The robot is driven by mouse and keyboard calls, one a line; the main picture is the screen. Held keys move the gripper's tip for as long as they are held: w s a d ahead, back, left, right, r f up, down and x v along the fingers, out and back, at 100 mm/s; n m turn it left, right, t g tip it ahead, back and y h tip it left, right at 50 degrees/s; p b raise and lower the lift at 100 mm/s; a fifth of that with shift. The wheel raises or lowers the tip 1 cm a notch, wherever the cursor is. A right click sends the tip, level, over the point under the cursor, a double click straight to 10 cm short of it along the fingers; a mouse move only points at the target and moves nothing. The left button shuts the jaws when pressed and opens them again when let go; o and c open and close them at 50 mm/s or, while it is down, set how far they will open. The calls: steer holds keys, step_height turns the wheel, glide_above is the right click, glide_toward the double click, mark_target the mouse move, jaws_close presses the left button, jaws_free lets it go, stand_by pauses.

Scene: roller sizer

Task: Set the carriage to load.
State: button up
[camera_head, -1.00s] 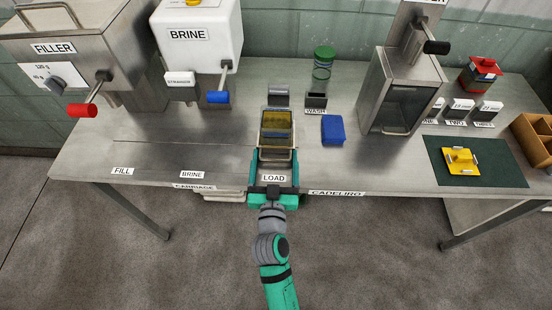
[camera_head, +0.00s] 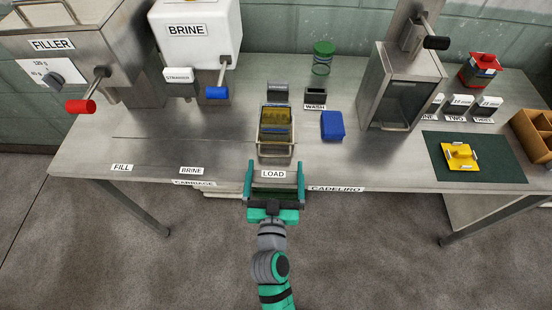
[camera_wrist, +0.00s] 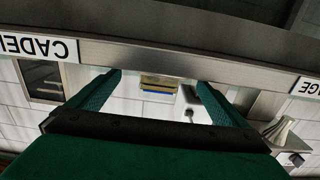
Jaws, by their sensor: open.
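The carriage (camera_head: 277,150) is a metal frame with a loop handle at its front. It stands on the bench just behind the LOAD label (camera_head: 273,174) and holds a yellow-topped insert. The BRINE label (camera_head: 191,171) and FILL label (camera_head: 121,167) lie to its left along the bench front. My gripper (camera_head: 274,166) is open at the bench's front edge, its green fingers on either side of the LOAD label. It looks empty and apart from the carriage handle. In the wrist view, something yellow and blue (camera_wrist: 158,87) shows between the spread fingers.
The filler (camera_head: 55,70) with a red handle and the brine unit (camera_head: 197,45) with a blue handle stand at the left. A blue block (camera_head: 332,126) lies right of the carriage, near a steel press (camera_head: 400,85).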

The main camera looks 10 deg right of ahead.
steer(key=shift+v, duration=2.85)
steer(key=s+a+f+n+y, duration=0.1)
steer(key=s+a+f, duration=0.1)
steer(key=s, duration=0.5)
steer(key=s+a+f+n+g+y, duration=0.1)
steer(key=s+a+y, duration=0.1)
steer(key=s, duration=0.5)
steer(key=s+a+f+n+g+y, duration=0.1)
steer(key=s+a+f+y, duration=0.1)
steer(key=s, duration=0.5)
steer(key=shift+s+a+f, duration=0.3)
steer(key=shift+s+a, duration=0.1)
steer(key=shift+a, duration=0.35)
